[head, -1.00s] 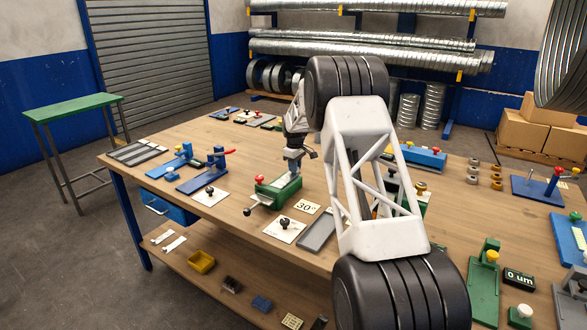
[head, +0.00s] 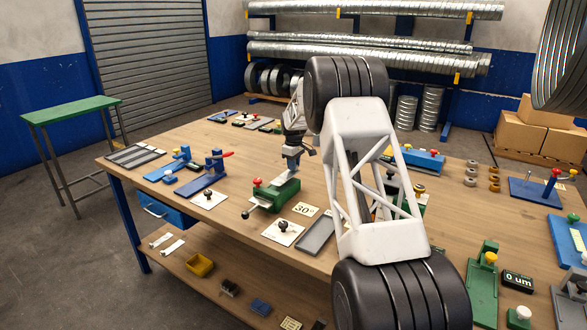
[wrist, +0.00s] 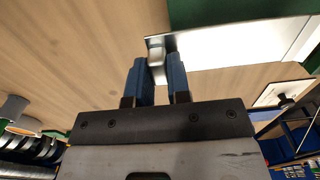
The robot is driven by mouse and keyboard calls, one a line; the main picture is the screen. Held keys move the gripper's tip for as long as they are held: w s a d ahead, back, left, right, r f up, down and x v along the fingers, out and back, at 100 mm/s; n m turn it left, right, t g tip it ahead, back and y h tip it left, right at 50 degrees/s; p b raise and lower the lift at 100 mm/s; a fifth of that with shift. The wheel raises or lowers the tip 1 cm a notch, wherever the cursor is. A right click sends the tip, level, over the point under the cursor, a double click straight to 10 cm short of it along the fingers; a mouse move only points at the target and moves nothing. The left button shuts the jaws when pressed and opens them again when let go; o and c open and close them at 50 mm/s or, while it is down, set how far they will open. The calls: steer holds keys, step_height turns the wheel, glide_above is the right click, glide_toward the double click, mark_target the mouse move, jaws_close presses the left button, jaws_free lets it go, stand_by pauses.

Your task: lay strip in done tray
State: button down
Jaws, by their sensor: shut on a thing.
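A shiny metal strip (wrist: 235,45) runs to the right from my gripper (wrist: 158,68) in the wrist view. The blue fingers are shut on its left end. In the head view my gripper (head: 291,168) is low over the green fixture (head: 270,194) with the red knob, and a pale piece of the strip (head: 285,181) shows just under the fingers. I cannot tell whether the strip touches the fixture. A grey shallow tray (head: 317,237) lies to the right of the fixture, and a slotted grey tray (head: 135,155) at the far left. Neither shows a clear label.
A blue clamp with a red handle (head: 212,168) stands left of the green fixture. White plates with black knobs (head: 283,232) and a "30°" card (head: 306,209) lie in front. My arm hides part of the bench's middle.

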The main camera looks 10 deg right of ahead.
steer(key=shift+r, duration=2.5)
steer(key=shift+s, duration=0.15)
steer(key=shift+s+d+f, duration=0.1)
steer(key=shift+s+d, duration=0.2)
steer(key=shift+s, duration=0.2)
steer(key=s+d+f, duration=0.1)
steer(key=s+d, duration=0.1)
steer(key=s, duration=0.5)
steer(key=s+d+f, duration=0.1)
steer(key=s+d, duration=0.1)
steer(key=s, duration=0.4)
glide_above(328, 222)
steer(key=shift+f, duration=0.9)
steer(key=shift+f, duration=0.2)
steer(key=shift+f, duration=3.55)
